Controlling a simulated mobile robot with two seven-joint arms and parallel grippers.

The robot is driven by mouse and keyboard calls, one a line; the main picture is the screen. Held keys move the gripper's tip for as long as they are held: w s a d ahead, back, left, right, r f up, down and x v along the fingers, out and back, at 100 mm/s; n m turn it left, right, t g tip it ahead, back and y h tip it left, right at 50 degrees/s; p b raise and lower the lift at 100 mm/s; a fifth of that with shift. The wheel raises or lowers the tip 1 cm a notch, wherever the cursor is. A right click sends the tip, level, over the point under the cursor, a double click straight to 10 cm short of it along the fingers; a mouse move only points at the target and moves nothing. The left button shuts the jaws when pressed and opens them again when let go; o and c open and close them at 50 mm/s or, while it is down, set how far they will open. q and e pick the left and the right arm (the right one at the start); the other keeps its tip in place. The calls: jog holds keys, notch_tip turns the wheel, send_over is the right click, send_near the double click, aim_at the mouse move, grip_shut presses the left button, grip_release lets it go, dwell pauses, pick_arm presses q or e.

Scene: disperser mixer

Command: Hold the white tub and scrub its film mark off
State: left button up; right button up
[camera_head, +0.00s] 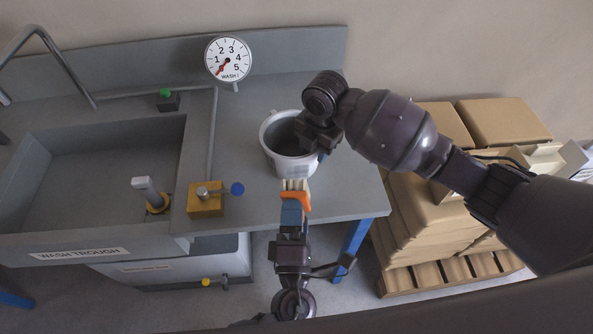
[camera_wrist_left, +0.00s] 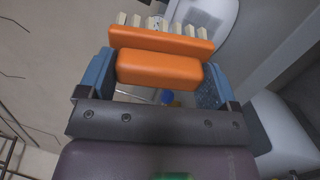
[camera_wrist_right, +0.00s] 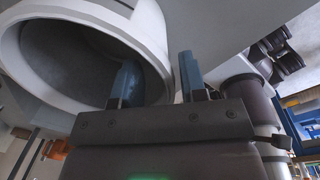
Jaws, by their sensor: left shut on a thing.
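The white tub (camera_head: 272,152) stands upright on the grey bench, open at the top; its rim and dark inside fill the upper left of the right wrist view (camera_wrist_right: 160,40). My right gripper (camera_wrist_right: 158,80) straddles the tub's wall, one finger inside and one outside, with its fingers apart. My left gripper (camera_head: 292,210) is shut on the orange brush (camera_wrist_left: 160,70), whose cream bristles (camera_head: 294,185) point at the tub's near side. I cannot tell whether they touch it. A mottled grey patch (camera_wrist_left: 197,20), perhaps the film mark, shows on the tub behind the bristles.
The wash trough (camera_head: 100,170) lies left of the tub, with a yellow block with a blue knob (camera_head: 206,199) between. A dial (camera_head: 228,58) stands behind. Stacked cartons on a pallet (camera_head: 455,275) are at right. The bench right of the tub is clear.

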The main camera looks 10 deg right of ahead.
aim_at(295, 197)
notch_tip(295, 197, up, 11)
jog(key=shift+s+d, duration=0.25)
jog(key=shift+d, duration=0.05)
pick_arm(q)
jog(key=shift+r, duration=0.15)
jog(key=shift+t, duration=0.3)
jog(key=r+p, duration=0.6)
jog(key=r, duration=0.1)
jog(key=shift+w+r, duration=0.1)
jog(key=shift+w, duration=0.1)
pick_arm(e)
jog(key=r, duration=0.5)
jog(key=shift+s+d+r, duration=0.15)
jog(key=shift+s+r, duration=0.05)
jog(key=shift+r, duration=0.2)
